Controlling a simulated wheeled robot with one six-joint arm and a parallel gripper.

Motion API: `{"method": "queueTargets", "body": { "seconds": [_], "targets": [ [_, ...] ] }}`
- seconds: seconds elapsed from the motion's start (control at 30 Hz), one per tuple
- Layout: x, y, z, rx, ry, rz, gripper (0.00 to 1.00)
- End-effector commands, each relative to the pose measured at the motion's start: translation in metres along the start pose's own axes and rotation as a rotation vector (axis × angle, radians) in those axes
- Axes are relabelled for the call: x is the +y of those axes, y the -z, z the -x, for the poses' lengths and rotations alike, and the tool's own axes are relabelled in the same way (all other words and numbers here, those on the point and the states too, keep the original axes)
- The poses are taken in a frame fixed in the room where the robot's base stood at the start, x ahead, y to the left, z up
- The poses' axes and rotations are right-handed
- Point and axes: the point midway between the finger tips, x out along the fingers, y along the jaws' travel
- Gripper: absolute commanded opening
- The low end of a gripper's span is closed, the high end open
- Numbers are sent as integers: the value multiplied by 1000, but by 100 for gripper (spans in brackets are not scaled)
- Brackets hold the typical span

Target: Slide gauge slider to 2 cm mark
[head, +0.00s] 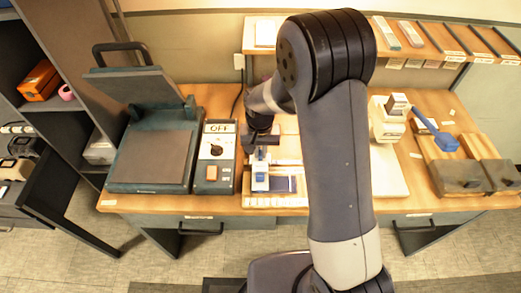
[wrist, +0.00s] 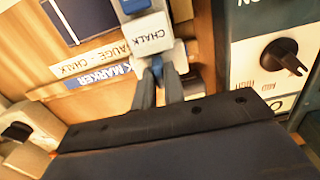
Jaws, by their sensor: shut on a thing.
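The gauge slider is a white block marked CHALK (wrist: 152,34) with a blue part, seen at the top of the wrist view. In the head view the slider (head: 260,183) stands on the gauge at the table's front, below my gripper (head: 262,148). In the wrist view my gripper (wrist: 157,74) is shut on a small blue piece at the slider's near end. A white strip reading GAUGE - CHALK (wrist: 95,58) lies beside it. The 2 cm mark cannot be made out in either view.
A control box with a knob and an OFF sign (head: 215,150) stands left of the gauge, and the green press (head: 150,160) is further left. A blue-handled tool (head: 440,138) lies at right. My arm hides the middle of the table.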

Motion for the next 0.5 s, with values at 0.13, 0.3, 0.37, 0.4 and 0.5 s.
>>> {"method": "queueTargets", "body": {
  "seconds": [0.13, 0.3, 0.37, 0.4, 0.5],
  "targets": [
    [-12, 0, -2, 0, 1, 2, 0],
    [-14, 0, 0, 0, 2, -1, 0],
    [-14, 0, 0, 0, 3, -1, 0],
    [-14, 0, 0, 0, 3, -1, 12],
    [-14, 0, 0, 0, 3, 0, 21]
  ]
}}
